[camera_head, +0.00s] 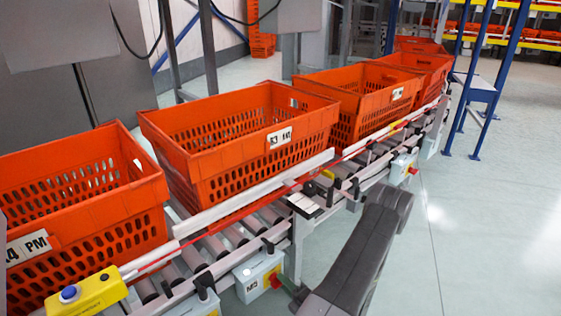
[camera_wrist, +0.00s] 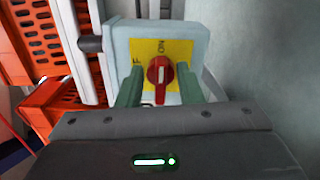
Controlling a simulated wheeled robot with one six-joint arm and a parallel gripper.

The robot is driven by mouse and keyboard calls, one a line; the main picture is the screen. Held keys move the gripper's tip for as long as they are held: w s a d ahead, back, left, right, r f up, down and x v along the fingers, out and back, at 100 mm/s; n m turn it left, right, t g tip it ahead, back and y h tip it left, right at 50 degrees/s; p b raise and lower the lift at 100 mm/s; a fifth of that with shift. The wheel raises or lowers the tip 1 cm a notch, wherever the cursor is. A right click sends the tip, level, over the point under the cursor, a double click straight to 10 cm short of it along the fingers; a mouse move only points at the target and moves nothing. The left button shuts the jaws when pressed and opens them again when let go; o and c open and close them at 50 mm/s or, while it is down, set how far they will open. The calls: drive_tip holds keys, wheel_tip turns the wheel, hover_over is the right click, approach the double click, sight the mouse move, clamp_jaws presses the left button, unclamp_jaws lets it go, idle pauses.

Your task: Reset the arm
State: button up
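My gripper (camera_wrist: 160,75) shows in the wrist view with its two green-grey fingers apart. Beyond and between them is a red rotary switch (camera_wrist: 160,77) on a yellow plate (camera_wrist: 178,50), fixed to a light grey box (camera_wrist: 199,42). The plate carries the letters "ON" and part of another word. The white mark on the knob stands upright in the picture. I cannot tell whether the fingers touch the knob. In the head view my dark grey arm (camera_head: 362,248) reaches in at the bottom right of the conveyor; my gripper does not show there.
Orange totes (camera_head: 228,180) stand in a row on the roller conveyor (camera_head: 235,238). Grey boxes with red knobs (camera_head: 276,282) sit along its near side. A yellow box with a blue button (camera_head: 88,296) is at lower left. The floor (camera_head: 480,235) on the right is clear.

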drive_tip(key=n, duration=0.5)
drive_tip(key=shift+r+b, duration=0.2)
drive_tip(key=shift+b, duration=0.2)
drive_tip(key=shift+s+a, duration=0.1)
